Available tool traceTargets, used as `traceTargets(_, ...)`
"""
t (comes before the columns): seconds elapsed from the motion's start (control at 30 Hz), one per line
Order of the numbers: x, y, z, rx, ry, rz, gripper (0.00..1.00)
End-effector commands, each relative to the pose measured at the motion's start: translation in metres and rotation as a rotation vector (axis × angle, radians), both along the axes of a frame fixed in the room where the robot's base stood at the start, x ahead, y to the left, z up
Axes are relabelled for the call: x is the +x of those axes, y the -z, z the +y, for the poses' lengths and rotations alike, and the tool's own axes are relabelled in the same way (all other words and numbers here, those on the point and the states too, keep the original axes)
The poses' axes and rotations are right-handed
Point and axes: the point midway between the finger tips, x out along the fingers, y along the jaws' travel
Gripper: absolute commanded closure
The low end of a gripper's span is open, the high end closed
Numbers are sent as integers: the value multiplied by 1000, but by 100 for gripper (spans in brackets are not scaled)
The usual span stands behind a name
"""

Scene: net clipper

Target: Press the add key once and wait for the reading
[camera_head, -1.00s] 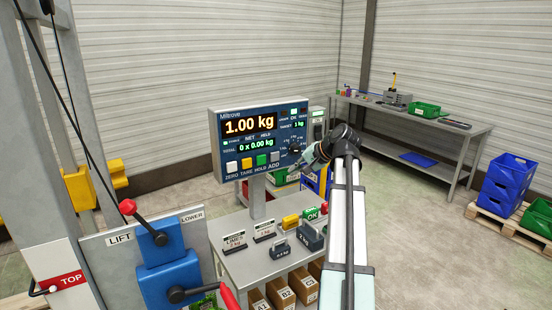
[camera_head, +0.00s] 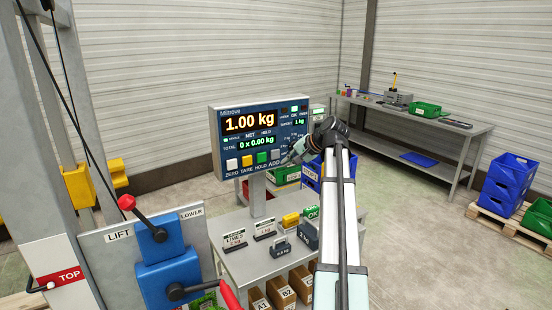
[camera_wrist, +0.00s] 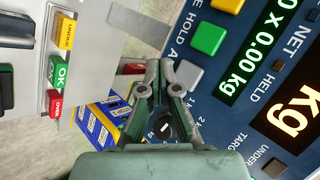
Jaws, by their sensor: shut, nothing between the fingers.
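The scale's blue display panel (camera_head: 214,140) stands on a post and reads 1.00 kg, with TOTAL 0 x 0.00 kg below. The grey add key (camera_head: 275,155) is the rightmost of the keys along its lower edge; it also shows in the wrist view (camera_wrist: 184,75). My gripper (camera_head: 285,161) is shut and empty, just right of the add key. In the wrist view its fingertips (camera_wrist: 160,64) lie close beside the grey key. I cannot tell whether they touch it.
The green hold key (camera_head: 262,157) is left of the add key. A dark knob (camera_wrist: 165,126) sits beneath my fingers in the wrist view. Weights and signs stand on the grey table (camera_head: 240,266) below. The lift panel (camera_head: 108,262) is at left.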

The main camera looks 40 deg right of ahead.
Motion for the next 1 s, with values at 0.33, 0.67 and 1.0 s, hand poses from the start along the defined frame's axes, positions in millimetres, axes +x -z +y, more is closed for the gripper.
traceTargets(0.33,36,-1,-4,0,0,0,100)
traceTargets(0.67,39,0,-4,0,0,0,100)
traceTargets(1.0,39,0,-4,1,1,0,100)
